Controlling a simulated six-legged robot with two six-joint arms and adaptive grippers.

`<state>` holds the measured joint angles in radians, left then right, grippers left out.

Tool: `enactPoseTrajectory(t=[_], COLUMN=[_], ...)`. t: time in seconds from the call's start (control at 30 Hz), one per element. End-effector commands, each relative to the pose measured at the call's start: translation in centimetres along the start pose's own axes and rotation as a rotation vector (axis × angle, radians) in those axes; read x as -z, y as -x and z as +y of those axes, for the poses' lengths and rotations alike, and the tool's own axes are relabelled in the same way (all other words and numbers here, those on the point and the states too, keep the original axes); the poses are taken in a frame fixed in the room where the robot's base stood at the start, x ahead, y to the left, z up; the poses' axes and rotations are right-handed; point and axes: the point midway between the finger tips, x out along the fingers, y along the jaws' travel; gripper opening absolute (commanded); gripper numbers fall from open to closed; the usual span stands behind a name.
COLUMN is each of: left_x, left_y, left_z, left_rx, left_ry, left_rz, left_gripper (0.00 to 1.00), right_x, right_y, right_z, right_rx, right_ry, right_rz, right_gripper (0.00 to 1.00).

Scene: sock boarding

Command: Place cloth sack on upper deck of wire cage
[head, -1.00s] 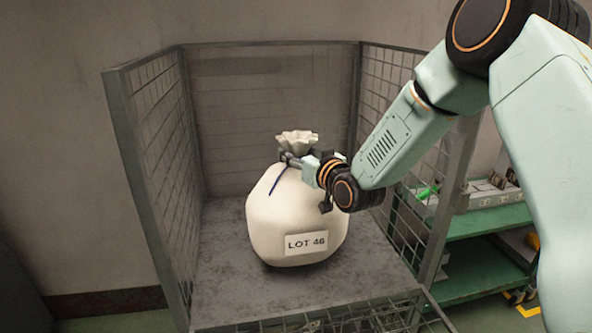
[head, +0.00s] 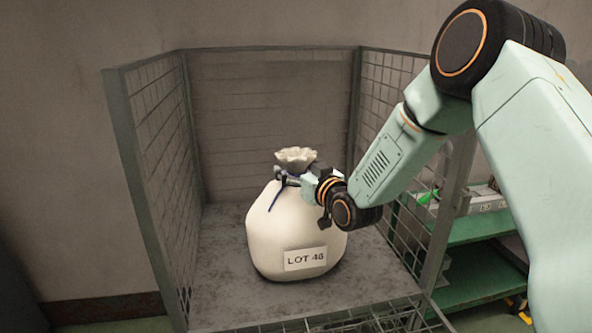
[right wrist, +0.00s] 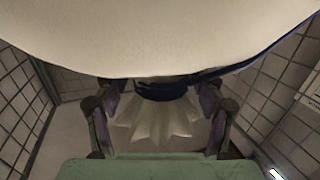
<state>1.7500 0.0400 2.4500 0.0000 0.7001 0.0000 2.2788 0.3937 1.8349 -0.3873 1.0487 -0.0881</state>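The cream cloth sack (head: 290,236) has a "LOT 46" label and a gathered neck tied with a dark blue cord. It stands upright, slightly tilted, at or just above the upper deck (head: 222,290) of the wire cage (head: 150,165); I cannot tell whether its base touches. My right gripper (head: 284,178) is at the sack's neck from the right. My left gripper is not in view.
Mesh walls stand left, right and behind the deck, with a low mesh panel (head: 350,318) at the front. A green shelf (head: 480,225) with items stands to the right outside the cage. Bare deck shows around the sack.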

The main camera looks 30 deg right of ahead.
Motion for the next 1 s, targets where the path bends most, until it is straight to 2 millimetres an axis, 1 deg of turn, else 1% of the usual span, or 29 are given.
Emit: enactPoseTrajectory(t=[0.23,0.37,0.47,0.57,0.7,0.8,0.9,1.0], left_x=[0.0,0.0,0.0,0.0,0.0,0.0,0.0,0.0], left_y=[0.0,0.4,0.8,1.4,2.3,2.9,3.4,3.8], left_z=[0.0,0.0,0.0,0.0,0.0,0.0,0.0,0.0], left_rx=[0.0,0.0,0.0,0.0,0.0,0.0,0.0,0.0], left_ry=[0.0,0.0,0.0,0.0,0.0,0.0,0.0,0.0], left_rz=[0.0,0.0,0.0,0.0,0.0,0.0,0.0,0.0], left_gripper=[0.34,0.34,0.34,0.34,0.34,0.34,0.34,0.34], right_x=[0.0,0.7,0.6,0.6,0.7,0.6,0.7,0.6], right_y=[0.0,0.1,1.5,3.4,6.3,8.0,9.6,10.6], right_z=[0.0,0.0,0.1,0.0,0.1,0.1,0.1,0.1], right_rx=[0.0,0.0,-0.002,-0.001,-0.002,-0.003,-0.003,-0.003], right_ry=[0.0,-0.001,-0.004,-0.006,-0.008,-0.007,-0.007,-0.004], right_rz=[0.0,0.0,-0.003,-0.003,-0.002,-0.002,0.0,-0.001], right_gripper=[0.71,0.71,0.71,0.71,0.71,0.71,0.71,0.71])
